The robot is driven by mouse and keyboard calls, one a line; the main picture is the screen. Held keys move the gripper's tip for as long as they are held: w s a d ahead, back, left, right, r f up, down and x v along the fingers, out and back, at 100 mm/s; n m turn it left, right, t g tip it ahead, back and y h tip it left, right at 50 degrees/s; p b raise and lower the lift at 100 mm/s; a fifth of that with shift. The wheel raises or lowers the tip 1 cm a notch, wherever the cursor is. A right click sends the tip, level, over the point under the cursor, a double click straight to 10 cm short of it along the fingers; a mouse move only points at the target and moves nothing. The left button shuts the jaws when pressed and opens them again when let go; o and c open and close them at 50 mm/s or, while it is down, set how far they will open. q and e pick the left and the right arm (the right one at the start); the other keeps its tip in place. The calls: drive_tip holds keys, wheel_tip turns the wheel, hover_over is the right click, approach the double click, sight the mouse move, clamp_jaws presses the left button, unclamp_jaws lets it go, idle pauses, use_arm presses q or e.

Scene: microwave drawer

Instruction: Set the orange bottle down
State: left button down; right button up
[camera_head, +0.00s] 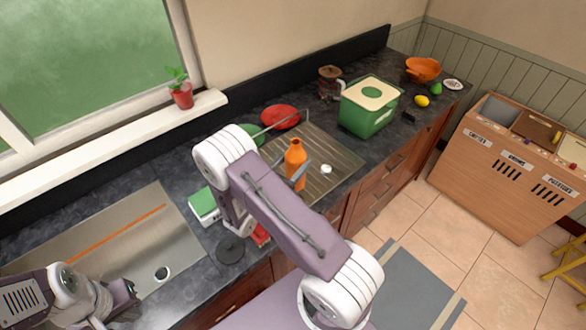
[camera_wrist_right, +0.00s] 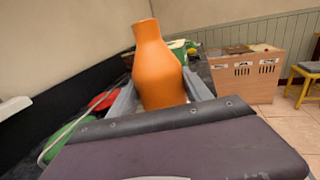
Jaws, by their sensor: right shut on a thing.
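The orange bottle (camera_head: 295,160) is upright over the ribbed drainboard (camera_head: 335,158) in the head view. My right gripper (camera_head: 298,172) is shut on the bottle, with a grey finger showing at its side. The bottle (camera_wrist_right: 160,70) fills the middle of the right wrist view, between the grey fingers (camera_wrist_right: 160,98). Its base is hidden, so I cannot tell whether it touches the surface. My left gripper (camera_head: 122,298) is at the lower left, by the sink's front edge; its fingers are not clear.
A green box (camera_head: 368,112), a coffee press (camera_head: 330,82) and a red bowl (camera_head: 281,117) stand behind the drainboard. A lemon (camera_head: 421,100) and an orange bowl (camera_head: 423,69) are further right. The sink (camera_head: 110,240) is at left. The drainboard's right part is mostly clear.

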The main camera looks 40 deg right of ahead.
sight(287, 175)
drive_tip(key=shift+w+d+f, duration=0.1)
drive_tip(key=shift+w+f, duration=0.3)
drive_tip(key=shift+w, duration=0.25)
wheel_tip(287, 175, down, 3)
drive_tip(key=shift+s+f+p, duration=0.1)
drive_tip(key=shift+f+p, duration=0.1)
drive_tip(key=shift+p, duration=0.2)
drive_tip(key=shift+f, duration=0.35)
drive_tip(key=o, duration=1.3)
drive_tip(key=shift+o, duration=0.2)
